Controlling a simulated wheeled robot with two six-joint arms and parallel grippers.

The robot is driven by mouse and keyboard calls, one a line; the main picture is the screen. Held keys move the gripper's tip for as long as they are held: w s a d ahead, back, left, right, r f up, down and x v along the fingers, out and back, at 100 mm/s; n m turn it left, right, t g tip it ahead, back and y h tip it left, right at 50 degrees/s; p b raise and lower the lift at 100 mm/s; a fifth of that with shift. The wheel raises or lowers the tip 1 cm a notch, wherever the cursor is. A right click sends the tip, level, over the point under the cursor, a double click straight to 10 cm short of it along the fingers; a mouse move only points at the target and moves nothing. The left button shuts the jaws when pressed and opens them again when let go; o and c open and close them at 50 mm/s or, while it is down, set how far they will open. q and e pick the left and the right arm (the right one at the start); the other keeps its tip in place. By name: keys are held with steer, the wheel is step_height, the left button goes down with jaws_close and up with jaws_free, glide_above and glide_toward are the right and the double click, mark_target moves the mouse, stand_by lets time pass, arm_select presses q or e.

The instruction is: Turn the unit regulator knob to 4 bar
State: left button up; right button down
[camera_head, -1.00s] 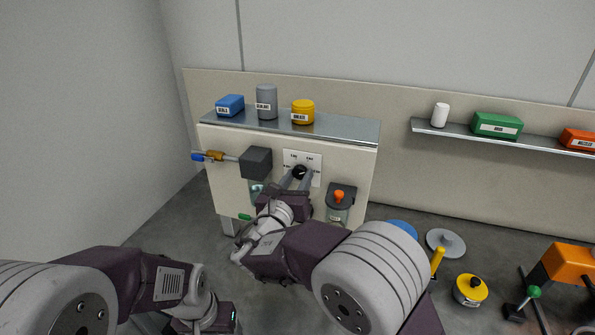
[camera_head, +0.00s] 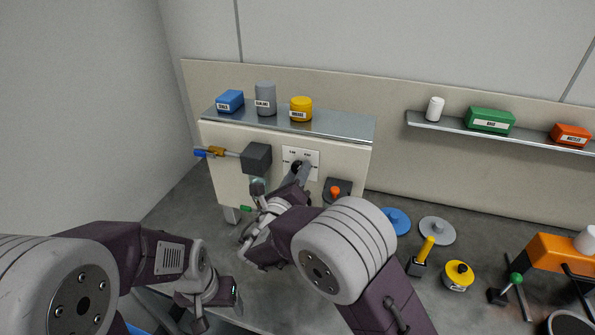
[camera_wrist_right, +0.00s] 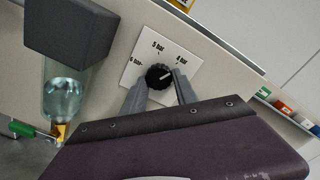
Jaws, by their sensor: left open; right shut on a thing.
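The black regulator knob (camera_wrist_right: 158,76) sits on a white dial plate (camera_wrist_right: 135,83) marked 6, 5 and 4 bar in the right wrist view. Its white pointer mark faces right and slightly up, near the 4 bar label. My right gripper (camera_wrist_right: 160,88) has a finger on each side of the knob and is shut on it. In the head view, the knob (camera_head: 297,166) is partly hidden by my right gripper (camera_head: 299,174). My left gripper (camera_head: 217,308) is low in the head view, away from the panel, open and empty.
A dark block (camera_head: 256,158) with a clear bowl stands left of the dial. An orange-topped unit (camera_head: 336,192) is right of it. Blue, grey and yellow containers stand on the panel's top ledge (camera_head: 340,125). Loose parts lie on the table at right.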

stand_by(0.3)
steer(key=c, duration=1)
jaws_free()
steer(key=shift+o, duration=0.2)
steer(key=b+v, duration=0.2)
steer(key=v, duration=0.7)
